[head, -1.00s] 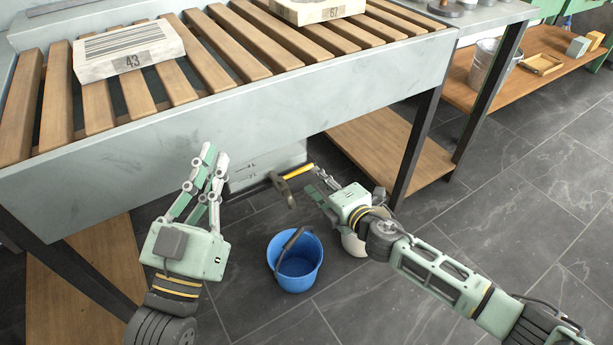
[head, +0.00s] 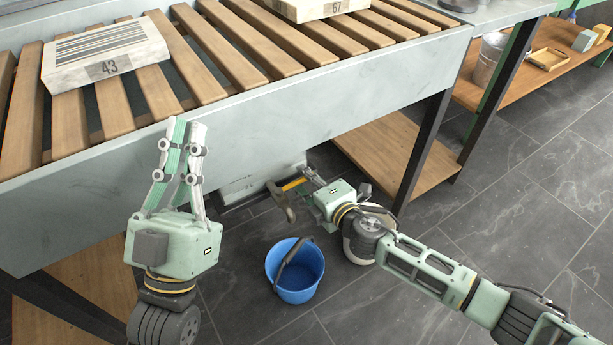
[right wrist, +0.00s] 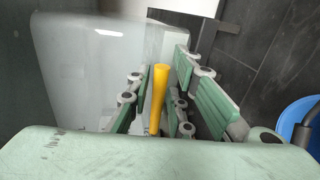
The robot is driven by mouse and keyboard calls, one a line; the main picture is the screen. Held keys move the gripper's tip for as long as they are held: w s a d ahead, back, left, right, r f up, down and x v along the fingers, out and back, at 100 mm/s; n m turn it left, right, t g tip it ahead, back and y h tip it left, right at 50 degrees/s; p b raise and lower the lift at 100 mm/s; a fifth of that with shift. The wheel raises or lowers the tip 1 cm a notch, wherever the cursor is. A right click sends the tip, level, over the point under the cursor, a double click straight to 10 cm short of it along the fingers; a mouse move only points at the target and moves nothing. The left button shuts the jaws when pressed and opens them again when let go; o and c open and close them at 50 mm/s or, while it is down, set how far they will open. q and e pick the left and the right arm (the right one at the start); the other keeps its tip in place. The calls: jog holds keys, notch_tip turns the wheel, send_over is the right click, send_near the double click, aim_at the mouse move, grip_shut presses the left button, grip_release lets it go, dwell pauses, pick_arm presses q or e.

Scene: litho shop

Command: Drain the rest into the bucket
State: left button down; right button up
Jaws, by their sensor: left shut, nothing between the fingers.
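A blue bucket (head: 296,290) with a dark handle stands on the floor below the trough. Its edge also shows in the right wrist view (right wrist: 292,116). A drain pipe (head: 283,203) with a yellow lever (head: 294,184) hangs below the trough, above and behind the bucket. My right gripper (head: 305,183) is at the lever. In the right wrist view the yellow lever (right wrist: 158,95) stands between its fingers, with gaps on both sides. My left gripper (head: 188,130) is shut and empty, pointing up in front of the trough wall. The bucket's contents cannot be made out.
The grey trough (head: 330,105) carries wooden slats with litho stones marked 43 (head: 105,55) and 67 (head: 315,6). Dark table legs (head: 425,145) and a low wooden shelf (head: 395,155) stand to the right.

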grip_shut()
